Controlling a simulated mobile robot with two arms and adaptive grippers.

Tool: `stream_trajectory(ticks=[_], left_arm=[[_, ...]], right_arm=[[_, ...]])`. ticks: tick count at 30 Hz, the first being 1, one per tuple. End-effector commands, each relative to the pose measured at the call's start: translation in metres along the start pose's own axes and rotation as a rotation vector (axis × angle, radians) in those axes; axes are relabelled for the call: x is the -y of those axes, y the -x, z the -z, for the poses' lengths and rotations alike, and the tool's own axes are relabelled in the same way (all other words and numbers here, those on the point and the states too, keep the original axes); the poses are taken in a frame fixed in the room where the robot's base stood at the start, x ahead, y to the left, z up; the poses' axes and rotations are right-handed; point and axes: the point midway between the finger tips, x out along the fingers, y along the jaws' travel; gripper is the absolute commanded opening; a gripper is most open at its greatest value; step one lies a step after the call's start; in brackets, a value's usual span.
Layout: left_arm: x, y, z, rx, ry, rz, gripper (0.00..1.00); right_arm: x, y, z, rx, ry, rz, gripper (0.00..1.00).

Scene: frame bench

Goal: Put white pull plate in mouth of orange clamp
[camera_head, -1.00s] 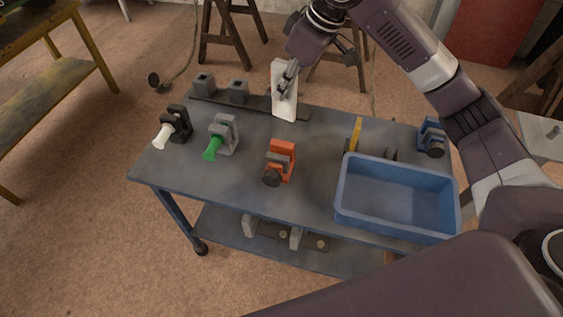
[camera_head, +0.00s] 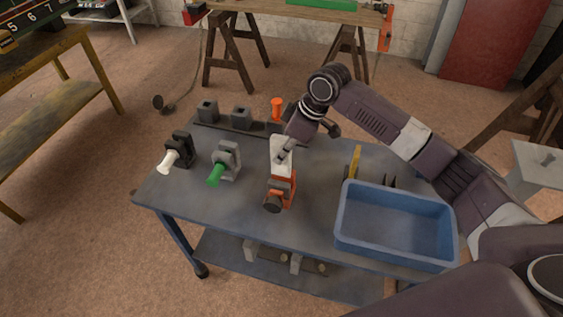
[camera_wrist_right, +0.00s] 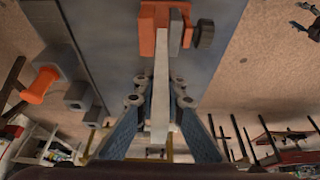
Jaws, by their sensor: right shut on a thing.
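The white pull plate (camera_head: 281,147) is upright in my right gripper (camera_head: 286,153), which is shut on it near its upper part. The orange clamp (camera_head: 289,190) stands on the bench, with a dark knob towards the front. The plate's lower end meets the top of the clamp. In the right wrist view the plate (camera_wrist_right: 161,75) runs edge-on from between the fingers (camera_wrist_right: 160,100) to the clamp (camera_wrist_right: 147,35), lined up between its orange side and its grey jaw (camera_wrist_right: 175,30). I cannot tell how deep it sits in the mouth. My left gripper is out of view.
A blue bin (camera_head: 395,260) stands at the bench's right. A green-handled clamp (camera_head: 228,160) and a black clamp with a white handle (camera_head: 181,150) stand left. Grey blocks line the back, one with an orange piece (camera_head: 277,108). A yellow piece (camera_head: 354,162) stands behind the bin.

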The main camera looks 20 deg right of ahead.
Motion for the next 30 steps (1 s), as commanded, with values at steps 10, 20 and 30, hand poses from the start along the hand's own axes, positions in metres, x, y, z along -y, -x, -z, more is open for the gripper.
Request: stream_trajectory(ticks=[10,20,30], left_arm=[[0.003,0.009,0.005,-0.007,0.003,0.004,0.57],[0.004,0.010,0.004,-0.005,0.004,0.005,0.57],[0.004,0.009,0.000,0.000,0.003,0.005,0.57]], right_arm=[[0.000,-0.036,-0.014,-0.002,-0.001,0.001,0.00],[0.000,-0.044,-0.017,-0.004,0.001,-0.002,0.00],[0.000,-0.052,-0.021,-0.004,0.000,-0.001,0.00]])
